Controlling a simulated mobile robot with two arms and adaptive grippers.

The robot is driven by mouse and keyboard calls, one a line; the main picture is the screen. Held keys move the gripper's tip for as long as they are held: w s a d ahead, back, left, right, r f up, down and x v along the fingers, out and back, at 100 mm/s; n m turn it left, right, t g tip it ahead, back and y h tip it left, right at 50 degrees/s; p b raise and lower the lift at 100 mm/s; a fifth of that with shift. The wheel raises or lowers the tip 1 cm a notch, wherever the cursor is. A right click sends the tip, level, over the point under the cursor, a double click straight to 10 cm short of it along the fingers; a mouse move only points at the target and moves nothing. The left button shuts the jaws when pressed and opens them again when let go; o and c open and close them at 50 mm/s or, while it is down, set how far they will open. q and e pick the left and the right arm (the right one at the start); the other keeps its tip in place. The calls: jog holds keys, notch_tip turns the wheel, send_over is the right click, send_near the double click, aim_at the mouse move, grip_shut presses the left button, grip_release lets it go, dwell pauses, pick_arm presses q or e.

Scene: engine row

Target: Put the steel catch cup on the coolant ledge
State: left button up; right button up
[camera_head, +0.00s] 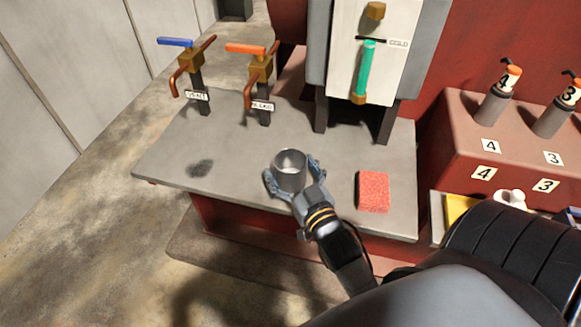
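The steel catch cup (290,172) is a grey, open-topped cylinder, upright, over the front middle of the grey ledge (235,150). My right gripper (294,172) reaches in from the lower right, with one finger on each side of the cup, and looks shut on it. The fingers hide part of the cup's lower wall. I cannot tell for sure whether the cup's base touches the ledge. My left gripper is not in view.
A red sponge (373,191) lies right of the cup. A blue-handled tap (188,70) and an orange-handled tap (256,75) stand behind left, a gauge panel (345,60) behind. Numbered bottles (497,100) stand on the red block at right. The ledge's left part is free apart from a dark patch.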

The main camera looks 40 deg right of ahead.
jog(key=shift+r, duration=0.2)
jog(key=shift+s+f, duration=0.15)
jog(key=shift+s, duration=0.15)
jog(key=s+a+b, duration=0.1)
jog(key=s+a, duration=0.1)
jog(key=s, duration=0.9)
jog(key=shift+s, duration=0.15)
